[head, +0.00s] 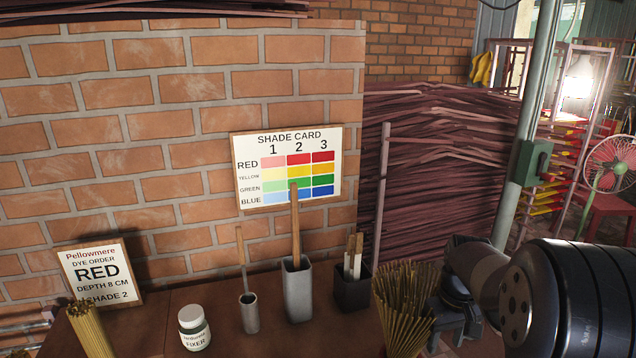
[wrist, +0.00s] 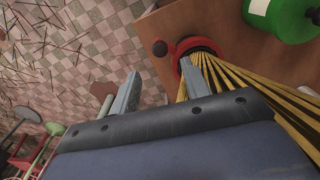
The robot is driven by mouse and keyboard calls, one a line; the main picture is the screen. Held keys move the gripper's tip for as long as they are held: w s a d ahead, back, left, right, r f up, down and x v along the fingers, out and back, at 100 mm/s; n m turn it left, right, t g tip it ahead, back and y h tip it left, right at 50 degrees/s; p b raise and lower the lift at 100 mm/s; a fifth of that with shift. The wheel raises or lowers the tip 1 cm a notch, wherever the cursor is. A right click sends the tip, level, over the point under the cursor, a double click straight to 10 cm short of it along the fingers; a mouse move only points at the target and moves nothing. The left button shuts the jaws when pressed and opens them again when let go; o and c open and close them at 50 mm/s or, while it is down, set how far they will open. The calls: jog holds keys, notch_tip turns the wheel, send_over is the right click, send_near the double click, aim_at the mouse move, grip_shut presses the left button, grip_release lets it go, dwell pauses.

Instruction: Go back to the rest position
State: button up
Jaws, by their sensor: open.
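My gripper (wrist: 157,85) is open in the wrist view, with its two grey fingers apart and nothing between them. The right finger overlaps the edge of a red ring-shaped holder (wrist: 183,48) from which a fan of yellow sticks (wrist: 262,97) spreads to the lower right. I cannot tell whether the finger touches it. In the head view my arm comes in at the lower right, beside a bundle of tan incense sticks (head: 402,300); the fingertips are not clear there.
On the brown table stand a fixer jar (head: 194,328), a small grey cup (head: 249,314), a tall grey holder (head: 298,292), a dark holder (head: 352,290) and another stick bundle (head: 90,330). An order card (head: 98,272) and a shade card (head: 289,166) are behind. A green container (wrist: 285,18) is near my gripper.

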notch_tip(320, 180, down, 7)
jog(key=shift+s+a+f, duration=0.1)
jog(key=shift+s+f, duration=0.05)
jog(key=shift+f, duration=0.05)
jog(key=s+a+m+b, duration=0.35)
jog(key=a+m, duration=0.65)
jog(key=m, duration=0.6)
notch_tip(320, 180, up, 7)
jog(key=shift+w+a+f+m, duration=0.15)
jog(key=shift+w+a+m, duration=0.05)
jog(key=shift+w+m, duration=0.25)
dwell(0.5)
jog(key=shift+s, duration=0.1)
